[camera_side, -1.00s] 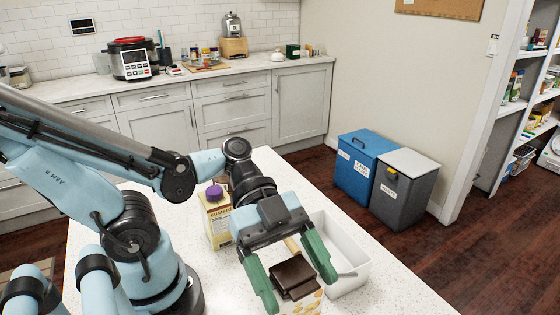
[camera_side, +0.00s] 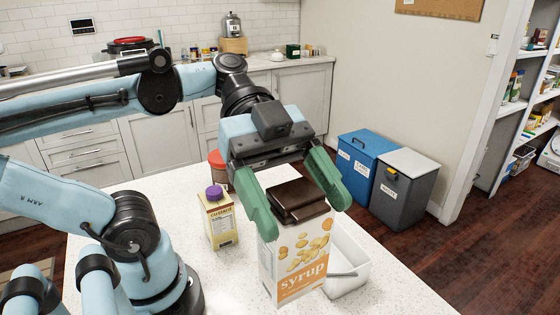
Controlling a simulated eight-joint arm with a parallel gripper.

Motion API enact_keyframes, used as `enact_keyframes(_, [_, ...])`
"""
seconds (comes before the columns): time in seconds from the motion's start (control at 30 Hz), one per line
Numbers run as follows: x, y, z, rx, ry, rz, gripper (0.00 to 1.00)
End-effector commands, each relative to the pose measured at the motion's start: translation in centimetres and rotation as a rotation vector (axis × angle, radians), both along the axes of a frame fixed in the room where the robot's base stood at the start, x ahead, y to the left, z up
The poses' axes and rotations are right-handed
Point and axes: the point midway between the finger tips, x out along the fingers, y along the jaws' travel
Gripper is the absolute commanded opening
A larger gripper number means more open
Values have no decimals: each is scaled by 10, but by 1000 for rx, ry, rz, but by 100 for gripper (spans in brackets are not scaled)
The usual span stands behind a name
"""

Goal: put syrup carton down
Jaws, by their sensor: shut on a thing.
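The syrup carton (camera_side: 294,262) is a white and orange box with a dark brown cap, printed "syrup". It is upright, in the front middle of the side view. My gripper (camera_side: 298,208) points down with its green fingers on either side of the carton's top, and it is shut on the carton. The carton's base is near the front of the white speckled counter (camera_side: 395,285); I cannot tell whether it touches the counter.
A custard carton (camera_side: 219,222) with a purple cap stands to the left of the syrup carton. A red-lidded container (camera_side: 217,160) is partly hidden behind my gripper. A white tray (camera_side: 350,262) lies just right of the carton. The counter's right front is bare.

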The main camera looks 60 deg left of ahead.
Motion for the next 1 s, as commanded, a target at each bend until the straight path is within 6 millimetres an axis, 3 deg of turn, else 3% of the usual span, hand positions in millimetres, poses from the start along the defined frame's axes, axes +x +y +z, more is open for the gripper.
enact_keyframes(0.23, [9, 2, 14, -2, -1, 44, 0])
enact_keyframes(0.37, [39, 13, 11, -2, -1, 196, 0])
enact_keyframes(0.47, [73, 29, 6, -3, -2, 378, 0])
enact_keyframes(0.7, [153, 91, 5, -4, -1, 841, 0])
enact_keyframes(0.83, [183, 126, 9, -4, -3, 1043, 0])
enact_keyframes(1.0, [205, 159, 16, -3, -4, 1217, 0])
